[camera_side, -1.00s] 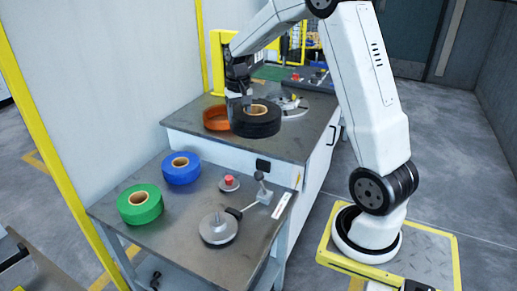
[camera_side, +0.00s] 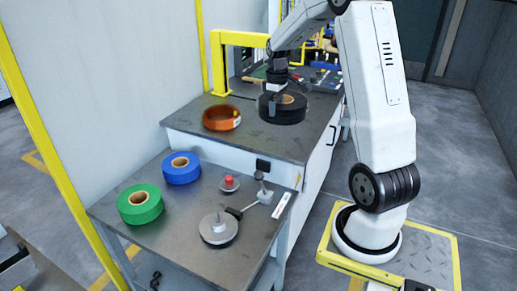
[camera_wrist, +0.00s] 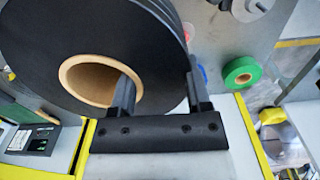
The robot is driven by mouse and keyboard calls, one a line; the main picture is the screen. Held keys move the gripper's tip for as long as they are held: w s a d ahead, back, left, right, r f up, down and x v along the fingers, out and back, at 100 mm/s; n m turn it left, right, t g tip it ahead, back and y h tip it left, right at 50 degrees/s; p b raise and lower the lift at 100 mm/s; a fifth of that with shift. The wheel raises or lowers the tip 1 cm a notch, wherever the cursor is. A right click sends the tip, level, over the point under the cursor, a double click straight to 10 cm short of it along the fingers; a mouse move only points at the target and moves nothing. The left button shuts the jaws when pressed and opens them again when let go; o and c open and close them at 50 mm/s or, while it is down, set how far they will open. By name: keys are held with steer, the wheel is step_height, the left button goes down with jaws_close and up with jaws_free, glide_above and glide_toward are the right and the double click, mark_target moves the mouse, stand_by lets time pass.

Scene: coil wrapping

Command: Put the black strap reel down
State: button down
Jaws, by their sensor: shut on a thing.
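The black strap reel (camera_side: 284,110) has a tan cardboard core and is at the far part of the back bench in the side view. My gripper (camera_side: 275,98) is above its left side, pointing down, with a finger at the core. In the wrist view the reel (camera_wrist: 100,30) fills the upper left. My gripper (camera_wrist: 158,95) is shut on its ring, one finger inside the core and one outside the rim. Whether the reel touches the bench top is hard to tell.
An orange ring (camera_side: 221,118) lies left of the reel on the back bench (camera_side: 275,142). The lower front table holds a blue reel (camera_side: 181,170), a green reel (camera_side: 140,204), a red button (camera_side: 229,181) and a metal spindle base (camera_side: 218,229). A yellow frame (camera_side: 213,60) stands behind.

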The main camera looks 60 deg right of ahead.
mark_target(301, 102)
steer(key=s+d+n, duration=0.4)
steer(key=s+d, duration=0.1)
steer(key=shift+s+r+n, duration=0.15)
steer(key=shift+s+n, duration=0.15)
steer(key=shift+s, duration=0.05)
steer(key=shift+s+d+f, duration=0.1)
steer(key=shift+s+f, duration=0.1)
steer(key=shift+f, duration=2.35)
steer(key=shift+w, duration=0.1)
steer(key=shift+w+d+f, duration=4.6)
steer(key=shift+w+d, duration=0.05)
steer(key=shift+w, duration=0.2)
steer(key=shift+f, duration=0.1)
